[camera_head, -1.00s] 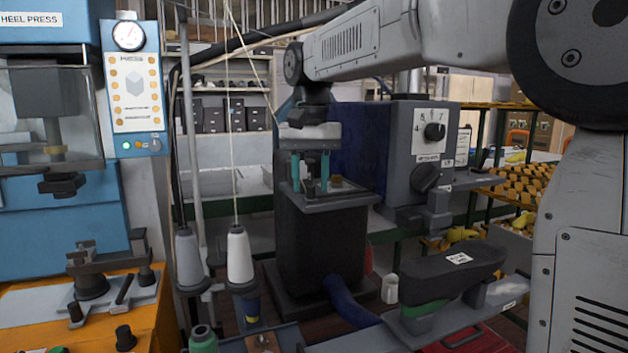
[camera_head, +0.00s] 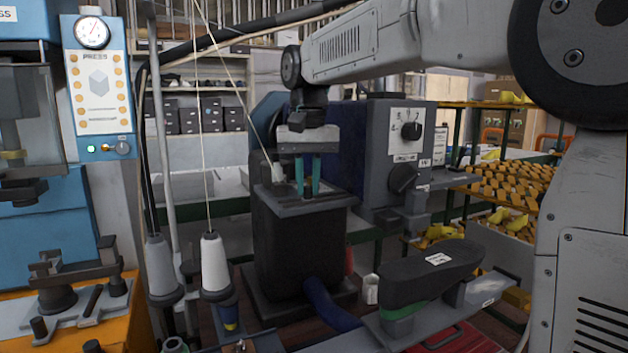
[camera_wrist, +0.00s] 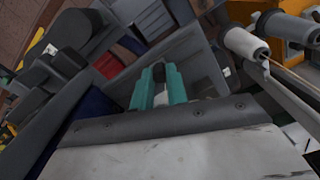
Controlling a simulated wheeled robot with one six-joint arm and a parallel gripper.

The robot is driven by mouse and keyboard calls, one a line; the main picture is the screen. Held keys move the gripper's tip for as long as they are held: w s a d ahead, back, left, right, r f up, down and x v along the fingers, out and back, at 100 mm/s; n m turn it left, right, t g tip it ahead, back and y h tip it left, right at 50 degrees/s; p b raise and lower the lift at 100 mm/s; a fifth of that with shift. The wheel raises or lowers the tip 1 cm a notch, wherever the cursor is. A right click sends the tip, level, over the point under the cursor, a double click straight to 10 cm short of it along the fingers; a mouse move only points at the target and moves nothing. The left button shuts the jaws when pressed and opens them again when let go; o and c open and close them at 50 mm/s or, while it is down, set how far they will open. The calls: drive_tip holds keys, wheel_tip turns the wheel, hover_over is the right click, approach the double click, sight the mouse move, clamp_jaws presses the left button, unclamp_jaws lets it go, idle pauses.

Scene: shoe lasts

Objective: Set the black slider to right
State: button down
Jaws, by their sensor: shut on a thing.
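My gripper (camera_head: 308,188) points down over the grey top plate (camera_head: 275,203) of a dark machine stand. Its two teal fingers are close together. In the wrist view my gripper (camera_wrist: 160,84) is shut on a small black piece, which I take to be the black slider (camera_wrist: 159,72); its dark end shows between the fingertips. In the head view the fingers hide the slider, and its track and end positions cannot be made out.
A grey control box with a black dial (camera_head: 411,131) stands close right of my gripper. Thread cones (camera_head: 214,262) stand at the left front. A black shoe last (camera_head: 432,270) lies at the right front. A blue press (camera_head: 40,225) is at far left.

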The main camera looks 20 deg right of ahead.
sight(308, 187)
drive_tip(key=shift+a, duration=0.15)
drive_tip(key=c, duration=1.4)
unclamp_jaws()
drive_tip(key=shift+o, duration=0.2)
drive_tip(key=shift+r, duration=0.1)
wheel_tip(308, 187, up, 8)
drive_tip(key=shift+f, duration=0.2)
